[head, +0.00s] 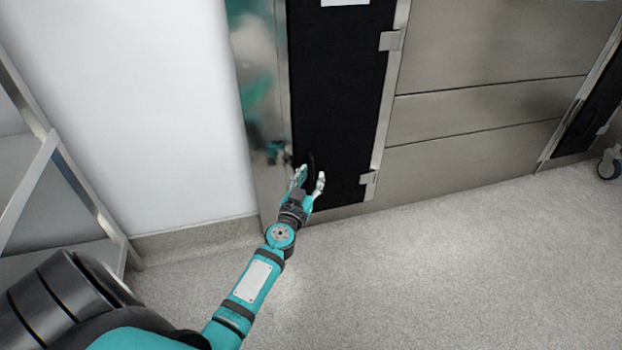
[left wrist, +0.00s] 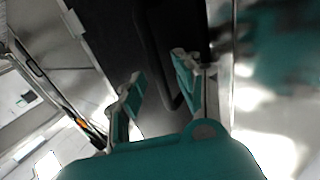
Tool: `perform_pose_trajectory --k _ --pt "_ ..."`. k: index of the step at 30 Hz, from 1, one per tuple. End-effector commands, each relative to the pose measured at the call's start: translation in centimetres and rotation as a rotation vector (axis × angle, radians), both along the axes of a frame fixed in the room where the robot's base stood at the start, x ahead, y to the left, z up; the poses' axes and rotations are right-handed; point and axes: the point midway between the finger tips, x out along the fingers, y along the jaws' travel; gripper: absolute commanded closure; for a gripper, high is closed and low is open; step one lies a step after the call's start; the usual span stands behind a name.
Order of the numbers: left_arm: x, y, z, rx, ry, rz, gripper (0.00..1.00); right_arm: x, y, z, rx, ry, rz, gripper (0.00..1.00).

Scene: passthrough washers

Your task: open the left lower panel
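The black panel (head: 342,95) is set in a steel frame at the left end of the steel front, and it looks shut. Its dark handle (head: 310,163) is low on its left side and hard to make out against the black. In the left wrist view the handle (left wrist: 158,55) is a dark bar running toward the space between my fingers. My left gripper (head: 310,181) is open at the handle, with one finger on each side in the picture; contact cannot be told. It also shows in the left wrist view (left wrist: 155,80). My right gripper is not in view.
Metal hinges (head: 391,40) sit on the panel's right edge. Steel panels (head: 470,120) continue to the right, with another dark panel (head: 597,105) and a caster wheel (head: 609,163) at the far right. A metal rack (head: 50,150) stands at left. The floor (head: 430,270) in front is clear.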

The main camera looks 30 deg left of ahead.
Motion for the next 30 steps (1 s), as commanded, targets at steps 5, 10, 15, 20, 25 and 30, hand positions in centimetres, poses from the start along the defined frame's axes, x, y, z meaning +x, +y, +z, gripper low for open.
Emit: perform_pose_trajectory --k 5,10,15,20,25,30 --pt "0.37 0.13 -0.02 -0.001 0.001 0.0 0.66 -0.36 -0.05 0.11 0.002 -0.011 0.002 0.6" --pt "0.35 0.12 -0.01 0.0 0.001 0.0 0.68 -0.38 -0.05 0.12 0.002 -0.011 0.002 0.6" --pt "0.33 0.11 0.0 0.0 0.0 0.0 0.9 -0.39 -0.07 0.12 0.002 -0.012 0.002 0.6" --pt "0.33 0.1 0.0 0.0 0.0 0.0 1.0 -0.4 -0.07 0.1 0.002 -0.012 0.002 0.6" --pt "0.32 0.1 0.0 0.0 0.0 0.0 1.0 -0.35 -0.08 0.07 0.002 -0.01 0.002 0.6" --pt "0.32 0.1 0.0 0.0 0.0 0.0 1.0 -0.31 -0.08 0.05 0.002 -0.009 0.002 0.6"
